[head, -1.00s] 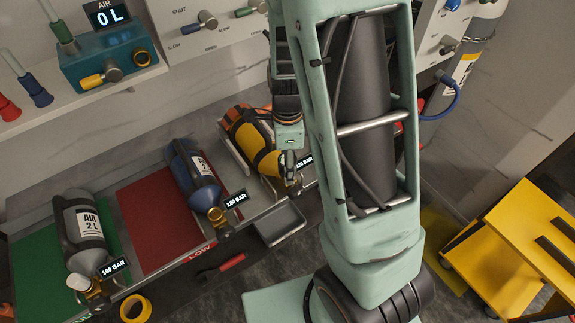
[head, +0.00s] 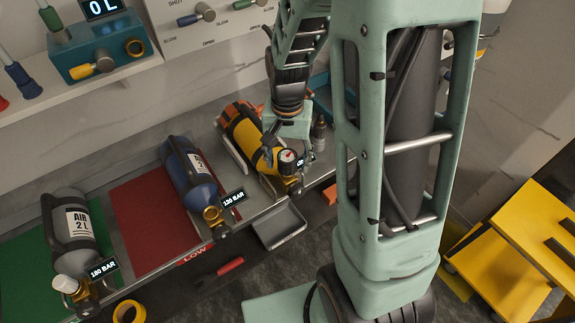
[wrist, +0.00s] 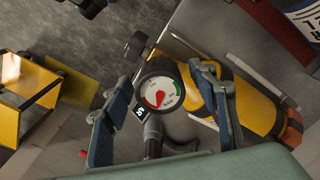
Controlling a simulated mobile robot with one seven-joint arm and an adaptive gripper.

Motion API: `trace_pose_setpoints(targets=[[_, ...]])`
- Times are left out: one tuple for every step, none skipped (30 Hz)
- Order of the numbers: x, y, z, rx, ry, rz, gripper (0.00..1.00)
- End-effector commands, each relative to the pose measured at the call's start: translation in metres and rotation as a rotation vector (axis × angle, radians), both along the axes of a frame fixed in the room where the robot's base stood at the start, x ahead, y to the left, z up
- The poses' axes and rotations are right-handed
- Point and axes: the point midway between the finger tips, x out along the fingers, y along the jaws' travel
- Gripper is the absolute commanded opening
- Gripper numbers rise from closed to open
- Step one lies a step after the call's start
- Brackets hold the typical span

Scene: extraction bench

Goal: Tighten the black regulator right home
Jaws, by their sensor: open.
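The black regulator (wrist: 139,46) shows in the wrist view with its round gauge (wrist: 158,93), whose white face has a red and a green part. It sits at the valve end of the yellow cylinder (wrist: 246,98), which lies on its side. In the head view the gauge (head: 287,157) is at the front end of the yellow cylinder (head: 250,138). My gripper (wrist: 163,76) is open, with one blue-grey finger on each side of the gauge. In the head view my gripper (head: 287,160) is over the valve end. I cannot tell whether the fingers touch the regulator or how far it is screwed in.
A blue cylinder (head: 187,168) on the red mat (head: 150,220) and a grey cylinder (head: 72,226) lie to the left. A small grey tray (head: 280,226) is at the bench's front. A dark upright bottle (head: 319,133) stands right of my gripper. A yellow cart (head: 530,225) is at right.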

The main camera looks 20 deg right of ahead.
Motion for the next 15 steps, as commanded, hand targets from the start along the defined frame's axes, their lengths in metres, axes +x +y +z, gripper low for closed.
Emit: trace_pose_setpoints(targets=[[0.0004, -0.0005, -0.0008, 0.001, -0.001, 0.057, 0.54], [0.0005, -0.0004, -0.0007, 0.001, -0.001, 0.095, 0.54], [0.0005, -0.0002, -0.0006, 0.001, -0.001, 0.146, 0.54], [0.0005, -0.0003, -0.0004, 0.001, -0.001, 0.183, 0.54], [0.0005, -0.0005, -0.0003, 0.000, -0.002, 0.220, 0.54], [0.0005, -0.0005, -0.0002, 0.000, -0.002, 0.270, 0.54], [0.0006, -0.0004, -0.0001, 0.000, -0.002, 0.309, 0.54], [0.0005, -0.0003, -0.0001, 0.001, -0.002, 0.347, 0.54], [0.0005, -0.0006, 0.0001, 0.001, -0.002, 0.395, 0.54], [0.0005, -0.0007, 0.0002, 0.001, -0.002, 0.432, 0.54], [0.0005, -0.0004, 0.0002, 0.001, -0.002, 0.470, 0.54], [0.0005, -0.0001, 0.0004, 0.001, -0.001, 0.520, 0.54], [0.0004, -0.0003, 0.0005, 0.001, -0.001, 0.557, 0.54], [0.0004, -0.0005, 0.0005, 0.001, -0.001, 0.593, 0.54], [0.0004, -0.0004, 0.0007, 0.001, -0.001, 0.644, 0.54]])
